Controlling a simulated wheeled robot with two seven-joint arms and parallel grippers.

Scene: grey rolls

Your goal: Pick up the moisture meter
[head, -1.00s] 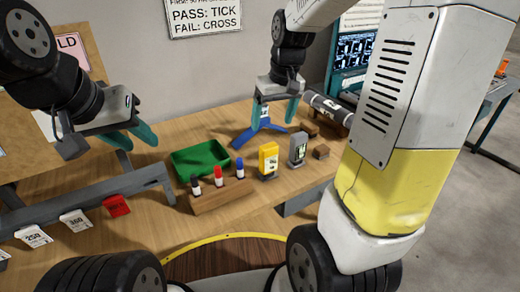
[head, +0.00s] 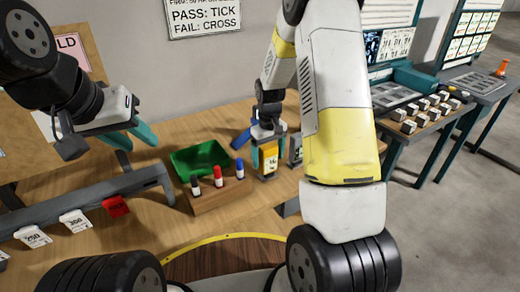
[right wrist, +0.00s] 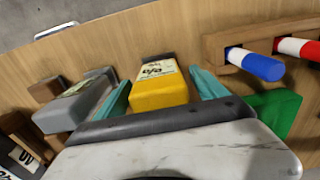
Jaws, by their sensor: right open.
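A yellow handheld device (head: 269,160), which looks like the moisture meter, stands upright on the wooden table; its face has a light label or display. My right gripper (head: 268,152) is over it, with one teal finger on each side. In the right wrist view, the yellow device (right wrist: 161,88) lies between the two open fingers of the right gripper (right wrist: 160,95); I cannot tell whether they touch it. A similar grey device (head: 295,150) stands to its right, partly hidden by my right arm. My left gripper (head: 132,136) is open and empty above the table's left side.
A wooden block (head: 220,194) holds black, red and blue markers left of the yellow device. A green tray (head: 198,158) lies behind the block. A grey rail (head: 90,200) with labelled tags runs at left. A blue object (head: 240,138) is behind the gripper.

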